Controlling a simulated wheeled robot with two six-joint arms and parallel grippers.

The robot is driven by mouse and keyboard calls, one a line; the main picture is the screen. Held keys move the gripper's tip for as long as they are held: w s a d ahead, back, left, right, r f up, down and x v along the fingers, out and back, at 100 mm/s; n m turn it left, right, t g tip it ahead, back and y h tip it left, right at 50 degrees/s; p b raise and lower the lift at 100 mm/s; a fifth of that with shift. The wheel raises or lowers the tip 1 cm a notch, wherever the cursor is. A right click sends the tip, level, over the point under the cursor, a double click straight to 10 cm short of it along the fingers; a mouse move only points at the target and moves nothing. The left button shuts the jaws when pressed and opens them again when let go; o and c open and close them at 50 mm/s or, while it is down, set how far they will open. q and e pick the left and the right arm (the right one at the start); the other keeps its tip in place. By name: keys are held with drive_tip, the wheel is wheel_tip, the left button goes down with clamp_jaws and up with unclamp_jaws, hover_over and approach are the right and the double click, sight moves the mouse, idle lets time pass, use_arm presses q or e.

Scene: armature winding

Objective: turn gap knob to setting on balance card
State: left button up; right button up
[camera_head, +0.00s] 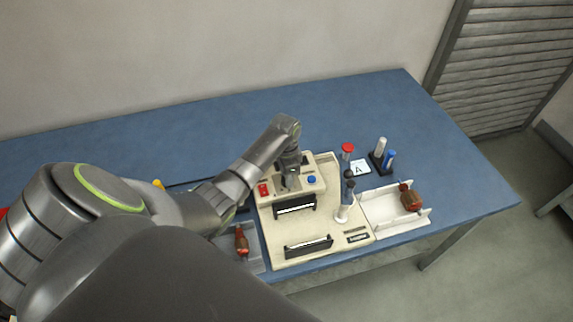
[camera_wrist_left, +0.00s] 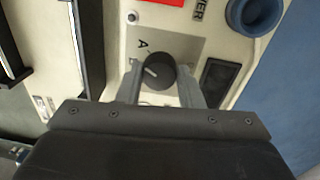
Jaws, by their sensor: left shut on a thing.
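The gap knob (camera_wrist_left: 157,70) is a round black knob with a white pointer line, set on a grey plate with a letter A printed beside it. In the left wrist view, my left gripper (camera_wrist_left: 161,86) has its two fingers on either side of the knob and is shut on it. In the head view, my left gripper (camera_head: 290,182) reaches down onto the raised back part of the cream machine (camera_head: 335,232) and hides the knob. The white balance card (camera_head: 360,168) lies to the right of the machine and shows a letter A. My right gripper is not in view.
A red switch (camera_head: 263,190) and a blue button (camera_head: 312,180) flank my left gripper. A red-topped post (camera_head: 347,150), a dark stand with grey and blue cylinders (camera_head: 378,162), and a white tray (camera_head: 378,207) holding a brown wound part stand to the right. The blue table (camera_head: 430,125) is clear behind.

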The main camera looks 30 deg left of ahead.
use_arm(q)
drive_tip(key=shift+m+p, duration=0.5)
drive_tip(key=shift+m, duration=1)
drive_tip(key=o, duration=1)
drive_tip(key=shift+c, duration=0.2)
wheel_tip(320, 180, up, 17)
drive_tip(key=p, duration=0.2)
drive_tip(key=shift+w+a+r, duration=0.2)
drive_tip(key=shift+w+a, duration=0.05)
drive_tip(key=shift+w, duration=0.1)
